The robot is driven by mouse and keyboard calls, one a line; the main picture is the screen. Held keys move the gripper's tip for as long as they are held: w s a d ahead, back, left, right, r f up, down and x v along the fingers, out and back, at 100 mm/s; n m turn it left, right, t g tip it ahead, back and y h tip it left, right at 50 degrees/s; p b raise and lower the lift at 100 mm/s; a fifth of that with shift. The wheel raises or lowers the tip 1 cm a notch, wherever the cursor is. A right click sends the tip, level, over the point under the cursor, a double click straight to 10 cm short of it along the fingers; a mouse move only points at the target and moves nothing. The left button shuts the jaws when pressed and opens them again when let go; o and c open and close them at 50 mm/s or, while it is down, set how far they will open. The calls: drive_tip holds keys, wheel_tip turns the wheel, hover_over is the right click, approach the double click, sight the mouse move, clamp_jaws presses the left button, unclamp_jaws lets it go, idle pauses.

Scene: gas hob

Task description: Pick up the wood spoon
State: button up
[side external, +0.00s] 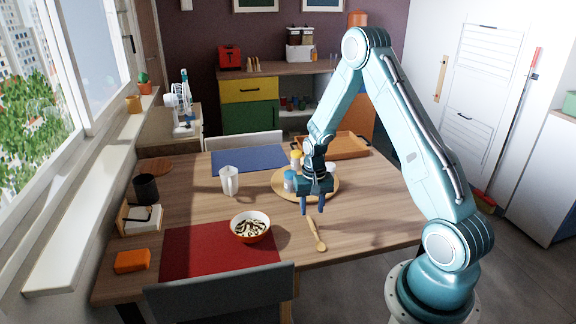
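The wood spoon (316,233) lies on the wooden table near its front edge, right of the orange bowl. Its handle points up-left and its rounded end is nearest the front edge. My gripper (313,212) points down just above the handle end in the picture, with its two blue fingers apart and nothing seen between them. I cannot tell its exact height over the table, but the spoon appears free of the fingers.
A round board (283,187) with small jars lies behind my gripper. A white pitcher (229,181), a blue placemat (248,158) and a wooden tray (345,146) are farther off. Table right of the spoon is clear.

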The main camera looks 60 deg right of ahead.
sight(312, 224)
drive_tip(key=shift+s+f, duration=0.2)
drive_tip(key=shift+f, duration=2.4)
clamp_jaws()
